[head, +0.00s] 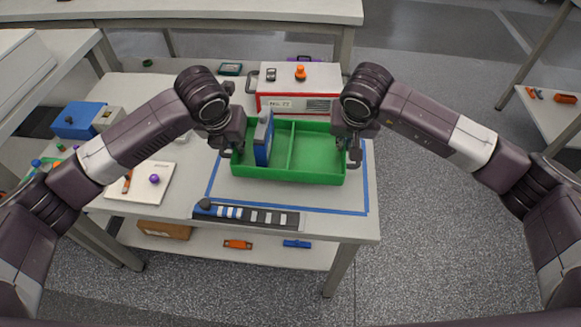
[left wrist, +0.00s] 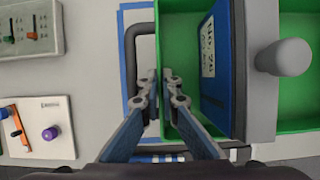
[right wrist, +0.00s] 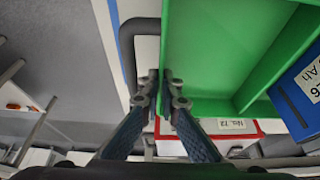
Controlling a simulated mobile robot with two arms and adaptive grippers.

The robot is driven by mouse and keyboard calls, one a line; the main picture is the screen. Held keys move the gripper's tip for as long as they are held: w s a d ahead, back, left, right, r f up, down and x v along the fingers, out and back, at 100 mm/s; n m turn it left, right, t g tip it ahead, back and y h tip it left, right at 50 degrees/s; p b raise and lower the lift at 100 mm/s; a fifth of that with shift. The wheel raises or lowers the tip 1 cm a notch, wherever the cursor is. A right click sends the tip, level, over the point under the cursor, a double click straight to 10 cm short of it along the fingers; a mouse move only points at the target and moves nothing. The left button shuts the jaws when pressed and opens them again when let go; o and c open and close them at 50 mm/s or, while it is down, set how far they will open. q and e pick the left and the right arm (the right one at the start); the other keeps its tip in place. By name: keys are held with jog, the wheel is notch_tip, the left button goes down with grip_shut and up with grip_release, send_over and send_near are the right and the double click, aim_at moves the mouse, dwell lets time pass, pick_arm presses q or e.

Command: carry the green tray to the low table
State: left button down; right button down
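The green tray (head: 318,158) is in the middle of the head view, over the near bench. It has a divider, and a blue and grey block-like device (head: 263,138) stands in its left compartment. My left gripper (head: 229,148) is at the tray's left end; in the left wrist view its fingers (left wrist: 162,92) are closed on the wall beside a dark handle (left wrist: 132,50). My right gripper (head: 354,150) is at the right end; in the right wrist view its fingers (right wrist: 163,90) are closed on the wall beside the other handle (right wrist: 125,45). I cannot tell whether the tray touches the bench.
The bench (head: 358,227) has a blue tape outline around the tray's place. A red and white box (head: 300,88) stands behind; a dark strip (head: 246,215) lies in front. A white surface with orange tools (head: 555,115) is at far right. The floor (head: 440,220) between is clear.

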aim_at(234, 151)
pick_arm(q)
jog(key=shift+w, duration=0.1)
pick_arm(e)
jog(key=shift+f, duration=0.1)
